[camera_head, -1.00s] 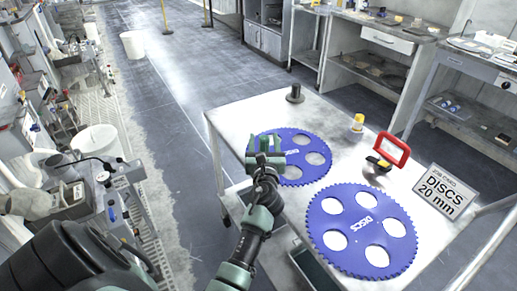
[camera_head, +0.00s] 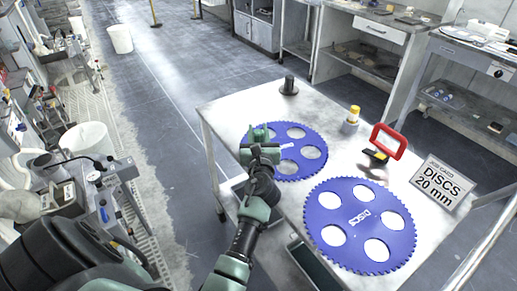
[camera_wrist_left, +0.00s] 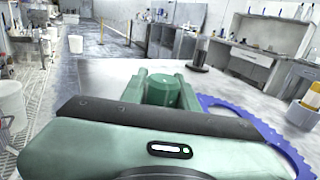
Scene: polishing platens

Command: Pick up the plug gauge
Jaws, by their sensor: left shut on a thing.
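My left gripper (camera_head: 262,150) is over the far blue toothed disc (camera_head: 285,170). In the left wrist view its green fingers (camera_wrist_left: 163,88) are shut on a green, round-topped piece (camera_wrist_left: 163,92), which I take to be the plug gauge. Its lower part is hidden behind the gripper body. In the head view only a small green top of the piece (camera_head: 262,134) shows at the fingers. I cannot tell whether it touches the disc or the table. My right gripper is not in view.
The metal table (camera_head: 235,110) also bears a nearer blue disc (camera_head: 345,208), a dark flanged post (camera_head: 289,86), a yellow-topped grey cylinder (camera_head: 351,126), a red-handled tool (camera_head: 389,141) and a sign reading "DISCS 20 mm" (camera_head: 440,186). The table's back left is bare.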

